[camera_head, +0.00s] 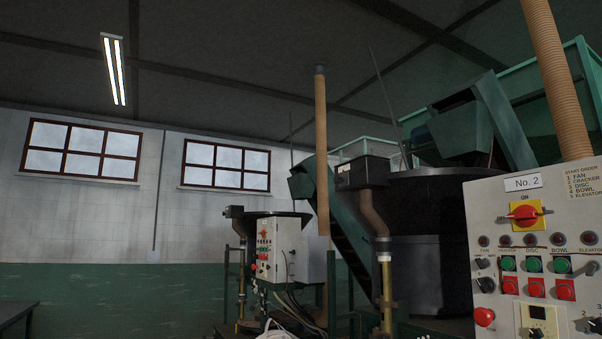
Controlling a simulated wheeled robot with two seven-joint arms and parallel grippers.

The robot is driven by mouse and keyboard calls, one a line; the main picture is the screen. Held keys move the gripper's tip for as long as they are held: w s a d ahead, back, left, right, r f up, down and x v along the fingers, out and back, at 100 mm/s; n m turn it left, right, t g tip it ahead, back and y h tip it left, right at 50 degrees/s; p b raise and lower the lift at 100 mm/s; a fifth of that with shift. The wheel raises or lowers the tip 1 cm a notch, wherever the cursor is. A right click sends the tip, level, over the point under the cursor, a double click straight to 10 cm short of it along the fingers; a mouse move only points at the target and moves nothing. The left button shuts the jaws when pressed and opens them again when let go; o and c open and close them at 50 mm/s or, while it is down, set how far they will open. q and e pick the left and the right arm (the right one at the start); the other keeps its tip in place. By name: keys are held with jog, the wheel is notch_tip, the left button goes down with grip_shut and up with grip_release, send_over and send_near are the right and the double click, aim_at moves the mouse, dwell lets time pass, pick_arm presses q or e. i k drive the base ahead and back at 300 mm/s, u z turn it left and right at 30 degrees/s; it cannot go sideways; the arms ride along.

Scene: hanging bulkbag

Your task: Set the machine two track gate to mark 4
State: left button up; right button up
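A control panel labelled No. 2 (522,183) stands close at the right edge. It carries a red rotary switch on a yellow plate (525,214), several green and red buttons, and a small dial (538,333) cut off by the bottom edge. Numbers 2 and 3 show by a knob (590,325) at its lower right corner. I cannot make out a track gate or a mark 4. Behind the panel is a large dark bowl machine (430,240) with a green chute above it. Neither of my grippers is in view.
A second, smaller control box (270,250) stands farther back, beside a green inclined elevator (345,235). Tan ducts hang from the ceiling. A pale shape (275,331) is cut off at the bottom. A dark table edge (15,312) shows at lower left.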

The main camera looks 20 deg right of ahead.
aim_at(342, 179)
jog(key=u, duration=0.05)
jog(key=i, duration=1.35)
jog(key=z, duration=1.15)
jog(key=i, duration=0.85)
jog(key=z, duration=1.05)
